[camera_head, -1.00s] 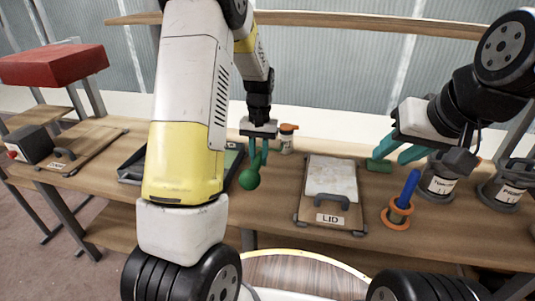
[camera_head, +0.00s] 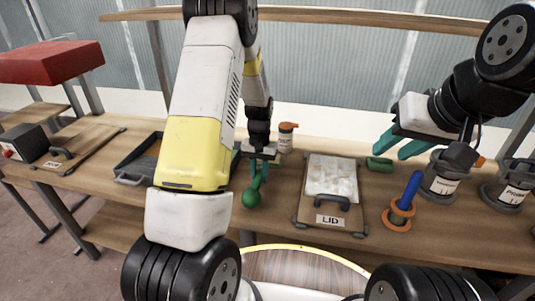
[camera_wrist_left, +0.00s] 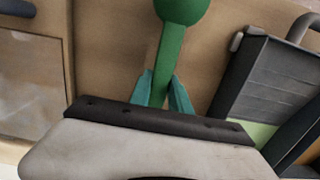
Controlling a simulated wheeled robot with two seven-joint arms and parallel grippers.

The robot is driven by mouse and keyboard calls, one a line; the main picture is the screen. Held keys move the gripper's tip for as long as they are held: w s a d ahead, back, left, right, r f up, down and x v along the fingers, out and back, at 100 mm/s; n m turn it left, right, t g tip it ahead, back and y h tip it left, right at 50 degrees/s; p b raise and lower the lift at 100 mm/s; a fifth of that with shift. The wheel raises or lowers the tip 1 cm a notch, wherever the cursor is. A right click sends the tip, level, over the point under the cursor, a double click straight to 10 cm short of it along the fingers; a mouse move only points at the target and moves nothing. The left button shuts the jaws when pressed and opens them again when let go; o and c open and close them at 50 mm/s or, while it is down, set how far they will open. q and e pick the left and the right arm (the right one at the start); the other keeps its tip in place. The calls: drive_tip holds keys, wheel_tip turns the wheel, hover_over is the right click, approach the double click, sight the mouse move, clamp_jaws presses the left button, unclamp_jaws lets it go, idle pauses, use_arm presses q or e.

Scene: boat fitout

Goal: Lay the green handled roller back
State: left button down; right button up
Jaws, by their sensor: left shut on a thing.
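My left gripper (camera_head: 257,172) is shut on the green handled roller (camera_head: 251,198). Its round green end hangs just above the bench or touches it; I cannot tell which. In the left wrist view the green handle (camera_wrist_left: 171,50) runs up from between the teal fingertips (camera_wrist_left: 165,88). The roller's other end is hidden behind my gripper. A dark tray (camera_head: 130,178) lies left of my gripper, partly behind my left arm; it also shows in the left wrist view (camera_wrist_left: 268,75). My right gripper (camera_head: 399,146) has its teal fingers apart, empty, above the bench's right side.
A board marked LID (camera_head: 333,220) with a pale sheet lies right of my left gripper. A blue handle stands in an orange ring (camera_head: 400,218). Labelled pots (camera_head: 440,178), a green cylinder (camera_head: 379,164) and an orange-capped bottle (camera_head: 287,138) stand near. Another handled board (camera_head: 75,150) lies far left.

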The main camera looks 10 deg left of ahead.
use_arm(q)
drive_tip(key=shift+f, duration=0.55)
drive_tip(key=c, duration=1.1)
unclamp_jaws()
drive_tip(key=shift+r, duration=0.1)
